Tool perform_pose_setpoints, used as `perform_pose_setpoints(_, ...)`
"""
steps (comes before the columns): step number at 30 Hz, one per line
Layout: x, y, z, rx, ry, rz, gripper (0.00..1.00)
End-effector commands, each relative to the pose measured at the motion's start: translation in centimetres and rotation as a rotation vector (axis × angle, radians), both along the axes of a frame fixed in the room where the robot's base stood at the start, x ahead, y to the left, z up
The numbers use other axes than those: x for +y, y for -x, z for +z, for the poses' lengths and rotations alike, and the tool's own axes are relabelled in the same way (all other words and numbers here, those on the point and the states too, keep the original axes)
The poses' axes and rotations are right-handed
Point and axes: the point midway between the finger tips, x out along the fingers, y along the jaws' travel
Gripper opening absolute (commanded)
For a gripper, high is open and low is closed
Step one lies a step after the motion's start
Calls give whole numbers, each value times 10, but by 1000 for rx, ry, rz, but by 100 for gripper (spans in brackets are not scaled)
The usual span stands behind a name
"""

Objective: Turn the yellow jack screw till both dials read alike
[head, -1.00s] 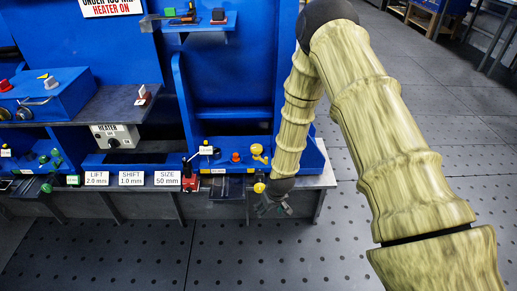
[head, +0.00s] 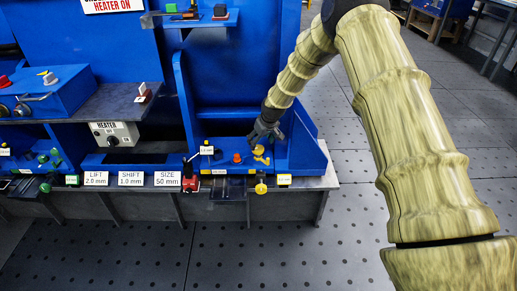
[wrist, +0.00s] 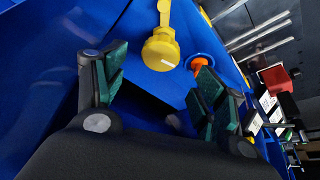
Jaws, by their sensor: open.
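A yellow knob with an arm (head: 260,155) sits on the blue bench unit (head: 225,163); it shows large in the wrist view (wrist: 161,48). A second yellow knob (head: 261,188) sticks out at the bench's front edge. I cannot tell from the frames which one is the jack screw. My gripper (head: 262,138) is just above and behind the upper yellow knob. In the wrist view my gripper (wrist: 160,85) is open and empty, its green-padded fingers apart, with the yellow knob beyond the fingertips and not between them. No dial can be read.
An orange-red knob (head: 237,158) stands left of the upper yellow knob, near the right finger in the wrist view (wrist: 198,64). A red-based lever (head: 190,175) stands further left. Blue side panels flank the unit. The floor in front (head: 280,240) is clear.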

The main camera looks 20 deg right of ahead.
Motion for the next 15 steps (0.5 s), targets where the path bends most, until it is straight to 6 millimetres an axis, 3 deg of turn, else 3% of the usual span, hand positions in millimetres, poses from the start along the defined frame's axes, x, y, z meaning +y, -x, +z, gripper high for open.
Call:
perform_pose_setpoints(6,3,-12,-33,1,0,0,71)
perform_pose_setpoints(15,5,-20,-50,0,0,-1,71)
